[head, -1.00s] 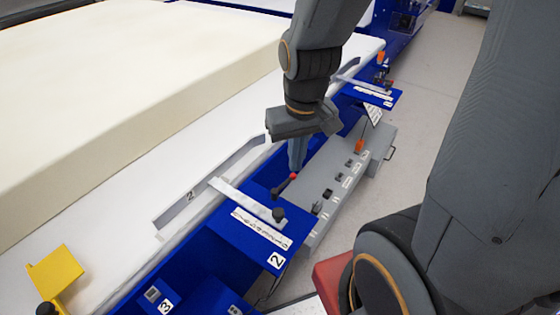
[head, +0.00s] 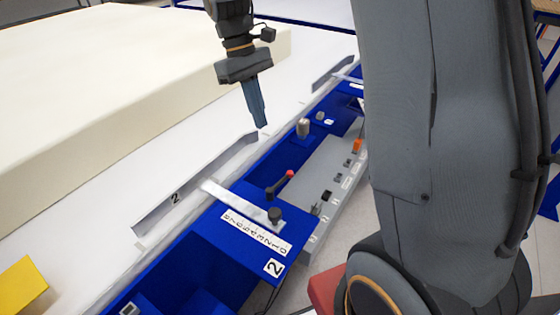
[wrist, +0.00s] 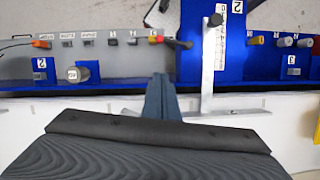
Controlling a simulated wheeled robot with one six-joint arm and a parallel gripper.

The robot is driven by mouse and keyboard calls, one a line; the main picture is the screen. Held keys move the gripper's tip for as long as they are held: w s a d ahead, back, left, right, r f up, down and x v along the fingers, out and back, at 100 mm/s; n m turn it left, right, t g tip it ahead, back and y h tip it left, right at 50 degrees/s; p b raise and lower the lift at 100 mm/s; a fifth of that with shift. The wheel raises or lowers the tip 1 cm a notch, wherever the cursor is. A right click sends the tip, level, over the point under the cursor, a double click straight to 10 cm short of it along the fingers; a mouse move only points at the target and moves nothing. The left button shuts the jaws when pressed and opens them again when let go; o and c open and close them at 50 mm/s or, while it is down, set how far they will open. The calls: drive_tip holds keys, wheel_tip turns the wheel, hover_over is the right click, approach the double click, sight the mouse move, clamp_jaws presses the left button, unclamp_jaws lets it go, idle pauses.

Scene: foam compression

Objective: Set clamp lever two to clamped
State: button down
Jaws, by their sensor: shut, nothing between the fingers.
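A black lever with a red ball tip (head: 282,183) sits at the side of the blue block marked 2 (head: 215,240). I take it to be clamp lever two, but no label on it is readable. It also shows in the wrist view (wrist: 172,42), red end to the left. My gripper (head: 262,125) is shut and empty, pointing down above the rail edge, beyond the lever and apart from it. In the wrist view my closed fingers (wrist: 160,80) lie between the lever and the white bed. I cannot tell whether the lever stands clamped.
A white slide bar (head: 232,199) with a black knob and number scale lies on the block. A grey angled fence (head: 195,185) marked 2 stands on the white bed. A large cream foam block (head: 120,85) lies behind. A grey panel (head: 325,180) with switches is right of the lever.

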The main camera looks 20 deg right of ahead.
sight(280, 184)
drive_tip(key=s+d+f+p, duration=0.2)
drive_tip(key=s+f, duration=0.4)
drive_tip(key=f, duration=0.4)
drive_tip(key=shift+d+f+p, duration=0.2)
drive_tip(key=shift+d+p, duration=0.1)
drive_tip(key=shift+d, duration=0.25)
